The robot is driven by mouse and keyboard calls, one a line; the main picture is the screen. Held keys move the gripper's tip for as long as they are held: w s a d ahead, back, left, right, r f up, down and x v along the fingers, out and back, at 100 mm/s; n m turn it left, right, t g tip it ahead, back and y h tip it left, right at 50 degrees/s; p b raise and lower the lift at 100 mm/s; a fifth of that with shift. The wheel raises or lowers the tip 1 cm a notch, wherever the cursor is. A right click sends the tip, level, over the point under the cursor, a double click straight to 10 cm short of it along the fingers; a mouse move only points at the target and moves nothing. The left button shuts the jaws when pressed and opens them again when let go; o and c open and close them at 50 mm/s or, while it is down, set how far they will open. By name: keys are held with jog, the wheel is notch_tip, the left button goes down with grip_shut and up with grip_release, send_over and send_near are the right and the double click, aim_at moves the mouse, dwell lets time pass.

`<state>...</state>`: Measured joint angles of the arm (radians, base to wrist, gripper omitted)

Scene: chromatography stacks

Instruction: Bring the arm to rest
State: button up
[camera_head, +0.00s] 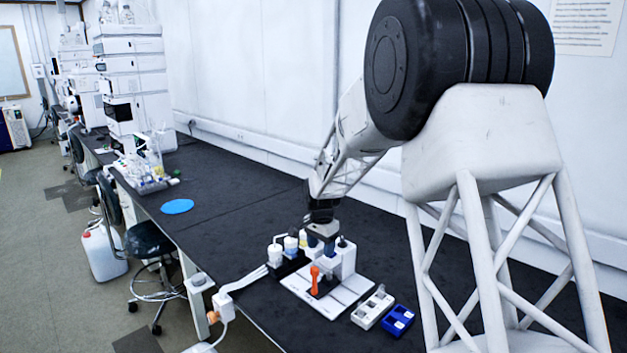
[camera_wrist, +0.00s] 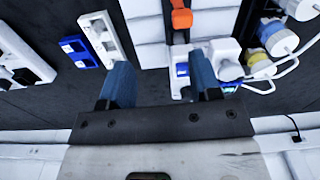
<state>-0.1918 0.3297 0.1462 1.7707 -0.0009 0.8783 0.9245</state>
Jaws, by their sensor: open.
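My arm reaches down over the dark bench (camera_head: 230,230). My gripper (camera_head: 321,236) is above a white bench device (camera_head: 318,290) in the head view. In the wrist view my gripper (camera_wrist: 160,82) has its two blue fingers wide apart, with nothing held between them. The right finger appears close to the white device's blue-marked block (camera_wrist: 222,62); I cannot tell whether they touch.
An orange-handled part (camera_head: 314,278) stands on the device. White-capped bottles (camera_head: 290,247) stand at its left. A white tray (camera_head: 372,307) and a blue tray (camera_head: 397,320) lie to the right.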

jog(key=s+d+r+n, duration=0.1)
jog(key=s+d+r, duration=0.35)
jog(key=s, duration=0.35)
jog(key=s+d+r+n+t, duration=0.1)
jog(key=s+d+r+n, duration=0.15)
jog(key=s+r, duration=0.5)
jog(key=s+d+r+n, duration=0.1)
jog(key=s+d+r, duration=0.3)
jog(key=s, duration=0.6)
jog(key=s+d+n, duration=0.2)
jog(key=s, duration=1.1)
jog(key=s+d+f+n+t, duration=0.1)
jog(key=s+d, duration=0.2)
jog(key=s, duration=1)
jog(key=shift+s+f+n, duration=0.15)
jog(key=shift+n, duration=0.2)
jog(key=shift+d, duration=0.1)
